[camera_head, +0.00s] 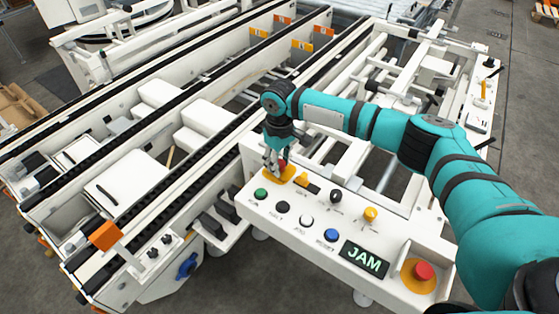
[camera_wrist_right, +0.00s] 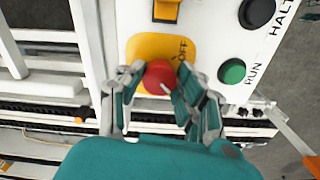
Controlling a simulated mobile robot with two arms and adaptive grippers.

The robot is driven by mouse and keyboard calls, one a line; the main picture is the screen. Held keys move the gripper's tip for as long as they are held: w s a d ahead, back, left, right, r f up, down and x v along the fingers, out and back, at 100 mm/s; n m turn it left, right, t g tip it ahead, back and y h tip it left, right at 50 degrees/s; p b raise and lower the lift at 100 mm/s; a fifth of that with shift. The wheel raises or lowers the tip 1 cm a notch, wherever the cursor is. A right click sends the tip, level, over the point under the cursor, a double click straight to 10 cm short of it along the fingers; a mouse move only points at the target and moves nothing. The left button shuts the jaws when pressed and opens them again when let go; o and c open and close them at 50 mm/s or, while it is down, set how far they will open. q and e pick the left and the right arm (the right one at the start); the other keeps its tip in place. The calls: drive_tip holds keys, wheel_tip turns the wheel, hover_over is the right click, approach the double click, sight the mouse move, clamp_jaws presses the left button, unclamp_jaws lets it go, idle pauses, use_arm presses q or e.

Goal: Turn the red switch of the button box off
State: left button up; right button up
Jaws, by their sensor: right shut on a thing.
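The white button box (camera_head: 295,228) lies in front of me. Its red switch (camera_wrist_right: 159,77) sits on a yellow plate (camera_wrist_right: 150,48) marked OFF, at the box's far left corner in the head view. My right gripper (camera_head: 278,168) reaches down to this switch from above. In the right wrist view the fingers (camera_wrist_right: 160,85) stand on both sides of the red knob and are shut on it. The fingers and gripper body hide part of the switch, so I cannot tell its setting. My left gripper is not in view.
Near the switch are a green RUN button (camera_head: 261,194), a black HALT button (camera_head: 283,207) and a yellow switch (camera_head: 302,178). A red emergency button (camera_head: 424,271) and a display reading JAM (camera_head: 364,259) are at the right. Conveyor rails (camera_head: 180,98) run behind.

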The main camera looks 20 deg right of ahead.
drive_tip(key=n+p, duration=0.3)
drive_tip(key=shift+r, duration=0.2)
drive_tip(key=n+p, duration=0.2)
drive_tip(key=n, duration=0.2)
drive_tip(key=n+p, duration=0.1)
drive_tip(key=n, duration=0.1)
drive_tip(key=shift+f+n, duration=0.1)
drive_tip(key=shift+n, duration=0.2)
drive_tip(key=n+p, duration=0.1)
drive_tip(key=n, duration=0.1)
drive_tip(key=shift+w+n, duration=0.1)
drive_tip(key=shift+n, duration=0.3)
drive_tip(key=n, duration=0.5)
drive_tip(key=shift+n, duration=0.3)
drive_tip(key=o, duration=1.1)
drive_tip(key=shift+o, duration=0.2)
